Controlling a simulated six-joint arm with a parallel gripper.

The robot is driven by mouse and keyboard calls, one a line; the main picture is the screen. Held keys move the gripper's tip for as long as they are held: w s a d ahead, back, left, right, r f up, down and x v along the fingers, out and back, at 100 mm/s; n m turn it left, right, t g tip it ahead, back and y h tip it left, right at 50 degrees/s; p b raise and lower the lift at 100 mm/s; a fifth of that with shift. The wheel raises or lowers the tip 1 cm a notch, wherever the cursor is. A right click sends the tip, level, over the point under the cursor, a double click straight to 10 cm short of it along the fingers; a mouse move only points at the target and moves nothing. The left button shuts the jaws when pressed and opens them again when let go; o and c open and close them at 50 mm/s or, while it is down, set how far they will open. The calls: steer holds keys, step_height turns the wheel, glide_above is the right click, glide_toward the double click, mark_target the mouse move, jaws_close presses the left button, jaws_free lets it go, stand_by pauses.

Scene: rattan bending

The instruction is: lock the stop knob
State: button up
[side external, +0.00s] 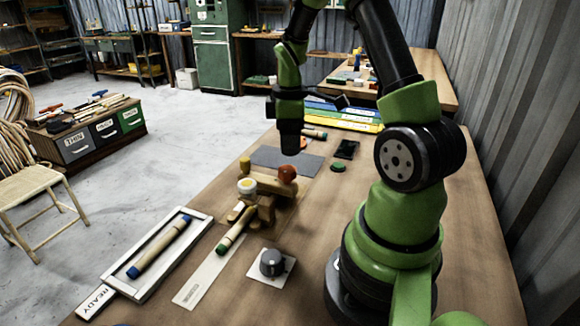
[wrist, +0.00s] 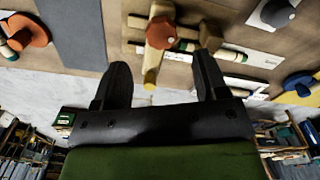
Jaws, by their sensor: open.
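A round orange-red knob (side external: 287,173) sits on top of a wooden bending jig (side external: 268,185) on the bench. It also shows in the wrist view (wrist: 160,32), near the top and between the lines of my fingers. A grey knob (side external: 272,263) on a white plate stands nearer the front; which knob is the stop knob is not labelled. My gripper (side external: 290,151) points down just above and behind the orange-red knob, apart from it. In the wrist view my two dark fingers (wrist: 161,70) are spread wide, with nothing held between them.
A green-tipped stick (side external: 232,230) lies by the jig. A white tray (side external: 125,274) marked READY holds a blue-ended stick (side external: 160,248). A grey mat (side external: 275,158) and a green disc (side external: 338,167) lie behind.

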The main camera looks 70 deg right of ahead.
mark_target(290, 169)
step_height(290, 169, down, 8)
steer(key=shift+r, duration=0.25)
steer(key=c, duration=0.9)
